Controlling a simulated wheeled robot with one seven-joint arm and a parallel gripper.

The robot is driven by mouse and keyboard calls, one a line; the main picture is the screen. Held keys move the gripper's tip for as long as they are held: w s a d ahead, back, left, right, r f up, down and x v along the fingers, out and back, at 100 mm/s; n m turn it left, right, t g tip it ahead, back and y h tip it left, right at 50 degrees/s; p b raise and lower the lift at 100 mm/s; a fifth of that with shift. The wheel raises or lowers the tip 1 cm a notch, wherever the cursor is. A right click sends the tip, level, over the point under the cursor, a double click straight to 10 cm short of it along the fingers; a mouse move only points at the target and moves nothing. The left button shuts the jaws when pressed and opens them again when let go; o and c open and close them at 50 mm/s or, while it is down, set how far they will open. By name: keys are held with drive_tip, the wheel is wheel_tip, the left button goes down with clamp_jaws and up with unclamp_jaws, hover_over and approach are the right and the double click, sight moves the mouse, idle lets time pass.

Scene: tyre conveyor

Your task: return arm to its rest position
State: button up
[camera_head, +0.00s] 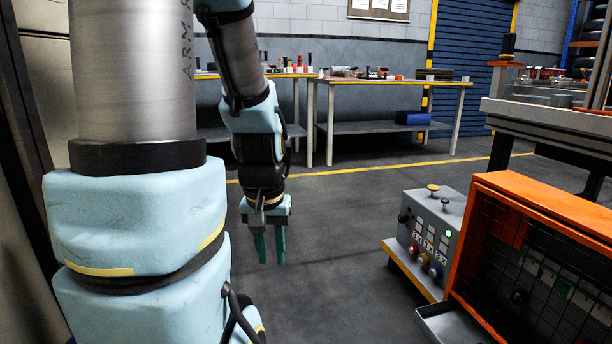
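My gripper (271,260) hangs from my arm left of the picture's middle, with its fingers pointing down. Its two teal fingers stand a little apart with floor showing between them, and nothing is between them. The arm is bent, its upper part rising out of the top of the picture and its forearm coming down behind my large column. The gripper is over open floor and touches nothing.
A grey control box (433,228) with buttons and a green light stands at the right, beside an orange-framed mesh panel (540,205). A conveyor structure (550,118) is behind them. Workbenches (390,82) line the back wall. The middle floor (345,230) is clear.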

wheel_tip(320, 180, up, 36)
drive_tip(key=p, duration=3.5)
drive_tip(key=shift+r, duration=0.2)
